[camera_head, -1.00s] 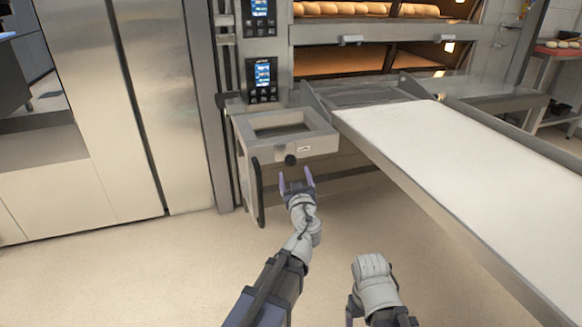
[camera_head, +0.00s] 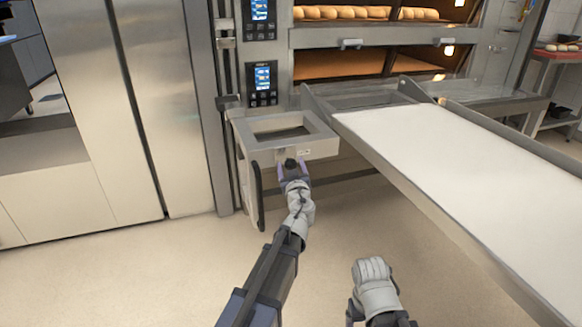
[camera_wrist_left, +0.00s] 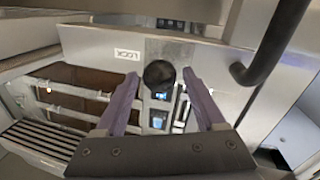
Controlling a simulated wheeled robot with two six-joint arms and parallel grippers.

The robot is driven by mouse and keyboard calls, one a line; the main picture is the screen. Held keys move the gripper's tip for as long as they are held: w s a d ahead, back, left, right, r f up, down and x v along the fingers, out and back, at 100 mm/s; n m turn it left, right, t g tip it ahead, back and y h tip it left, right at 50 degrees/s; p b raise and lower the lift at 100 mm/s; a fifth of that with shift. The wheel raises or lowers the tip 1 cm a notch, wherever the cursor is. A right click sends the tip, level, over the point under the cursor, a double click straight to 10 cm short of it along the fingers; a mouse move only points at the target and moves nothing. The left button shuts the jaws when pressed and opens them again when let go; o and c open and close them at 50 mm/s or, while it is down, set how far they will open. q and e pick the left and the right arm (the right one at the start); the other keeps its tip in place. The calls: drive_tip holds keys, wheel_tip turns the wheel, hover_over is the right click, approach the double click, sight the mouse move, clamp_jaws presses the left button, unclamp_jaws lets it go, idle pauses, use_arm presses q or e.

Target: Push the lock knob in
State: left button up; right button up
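The black round lock knob (camera_head: 290,164) is on the front of the grey frame-shaped bracket (camera_head: 322,147) beside the oven. My left gripper (camera_head: 293,169) is at the knob, its two purple fingers apart. In the left wrist view the knob (camera_wrist_left: 159,74) lies between the open fingertips (camera_wrist_left: 161,78), with a gap showing on each side. A "LOCK" label (camera_wrist_left: 128,54), upside down there, is beside the knob. I cannot tell how deep the knob sits. Only grey and dark links of my right arm show at the bottom; its fingers do not show.
A black bar handle (camera_head: 258,195) hangs on the bracket's left side, and it also shows in the left wrist view (camera_wrist_left: 272,45). A long white loading board (camera_head: 450,165) slopes to the right. Deck ovens with bread (camera_head: 345,12) stand behind. The floor in front is clear.

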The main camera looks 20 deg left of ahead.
use_arm(q)
clamp_jaws()
idle(0.3)
idle(0.4)
